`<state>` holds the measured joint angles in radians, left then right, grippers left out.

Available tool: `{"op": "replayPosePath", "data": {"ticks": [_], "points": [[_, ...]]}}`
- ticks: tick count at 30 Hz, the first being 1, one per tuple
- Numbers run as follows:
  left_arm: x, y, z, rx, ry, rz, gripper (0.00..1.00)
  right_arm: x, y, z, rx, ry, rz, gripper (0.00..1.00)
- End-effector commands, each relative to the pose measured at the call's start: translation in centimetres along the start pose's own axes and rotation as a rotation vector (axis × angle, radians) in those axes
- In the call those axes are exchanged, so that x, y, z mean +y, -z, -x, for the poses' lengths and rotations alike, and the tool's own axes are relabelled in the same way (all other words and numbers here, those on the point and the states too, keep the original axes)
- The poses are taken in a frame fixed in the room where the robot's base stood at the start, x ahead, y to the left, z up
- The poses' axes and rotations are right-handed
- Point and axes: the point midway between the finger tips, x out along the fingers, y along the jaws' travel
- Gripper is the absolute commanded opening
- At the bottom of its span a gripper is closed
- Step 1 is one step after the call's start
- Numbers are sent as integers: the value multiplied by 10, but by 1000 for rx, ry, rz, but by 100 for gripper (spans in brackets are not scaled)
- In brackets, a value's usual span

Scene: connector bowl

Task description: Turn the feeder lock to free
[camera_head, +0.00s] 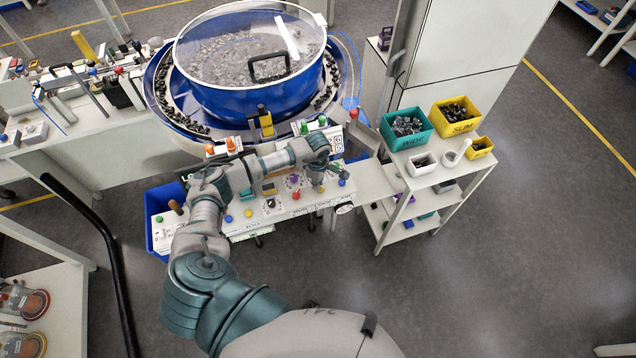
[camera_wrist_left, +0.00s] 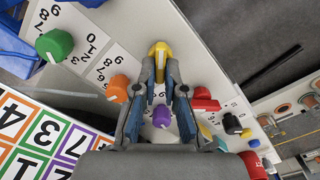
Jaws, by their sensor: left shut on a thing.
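The control panel (camera_head: 290,207) stands in front of the feeder bowl. My left gripper (camera_head: 318,186) reaches down over its right part. In the left wrist view, my left gripper (camera_wrist_left: 160,72) is shut on a yellow knob (camera_wrist_left: 159,47) with a pale pointer strip, held between its fingertips. The head view does not show this knob clearly behind the gripper. A purple knob (camera_wrist_left: 161,116) shows between the finger bases, and an orange knob (camera_wrist_left: 118,88) and green knob (camera_wrist_left: 54,45) lie to the left. I cannot read which knob is labelled as the feeder lock. My right gripper is not in view.
The blue bowl (camera_head: 240,93) with a clear lid stands behind the panel. A red control (camera_wrist_left: 205,100) and a black knob (camera_wrist_left: 232,123) are right of the fingers. A shelf cart with a teal bin (camera_head: 390,135) and yellow bin (camera_head: 435,124) stands at right.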

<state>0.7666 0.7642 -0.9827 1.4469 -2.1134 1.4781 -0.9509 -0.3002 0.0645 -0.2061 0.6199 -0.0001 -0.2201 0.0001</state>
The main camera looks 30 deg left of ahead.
Motion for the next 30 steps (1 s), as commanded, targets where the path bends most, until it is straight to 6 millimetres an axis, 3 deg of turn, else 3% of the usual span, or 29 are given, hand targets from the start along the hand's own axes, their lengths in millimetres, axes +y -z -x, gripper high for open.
{"op": "replayPosePath", "data": {"ticks": [12, 20, 30], "points": [[0, -4, 0, -4, -2, 38, 0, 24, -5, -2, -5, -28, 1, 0], [0, -8, 0, -7, -4, 193, 0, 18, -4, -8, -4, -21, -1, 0], [1, -11, 2, -11, -6, 508, 0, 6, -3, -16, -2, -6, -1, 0]]}}
